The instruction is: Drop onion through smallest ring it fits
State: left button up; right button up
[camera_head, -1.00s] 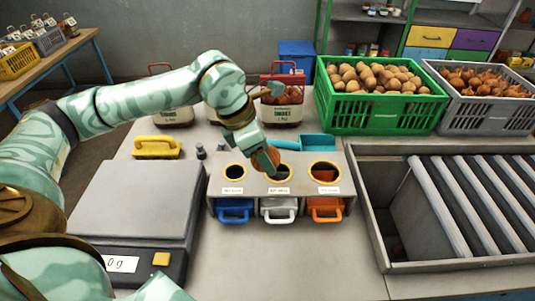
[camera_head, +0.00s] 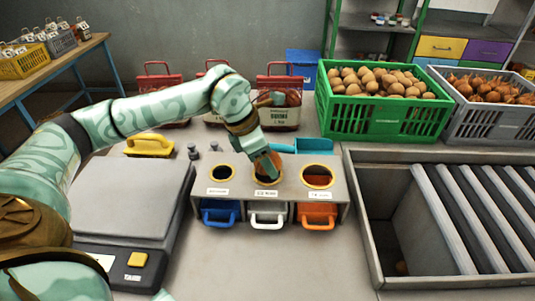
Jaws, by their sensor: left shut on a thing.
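A sizing stand (camera_head: 233,193) has three yellow-rimmed rings in its top: a left ring (camera_head: 220,173), a middle ring (camera_head: 258,182) and a wider right ring (camera_head: 318,176). My left gripper (camera_head: 269,171) points down at the middle ring and is shut on the brown onion (camera_head: 262,172). The onion is mostly hidden by the fingers and sits at or just over the middle ring; I cannot tell how deep. Below the rings are a blue drawer (camera_head: 219,212), a white drawer (camera_head: 267,214) and an orange drawer (camera_head: 317,214). My right gripper is out of view.
A scale (camera_head: 130,205) stands left of the stand and a roller tray (camera_head: 375,240) stands right. Behind are a green potato crate (camera_head: 380,118), a grey onion crate (camera_head: 485,125), labelled sacks (camera_head: 278,112), a yellow-handled tool (camera_head: 150,145) and a blue scoop (camera_head: 313,146).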

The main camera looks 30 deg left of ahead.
pick_arm(q)
jog(key=shift+f+b, duration=0.3)
jog(key=shift+f, duration=0.35)
jog(key=o, duration=1.2)
jog(key=shift+r, duration=0.1)
jog(key=p+v, duration=0.3)
jog(key=v, duration=1.3)
jog(key=shift+r, duration=0.1)
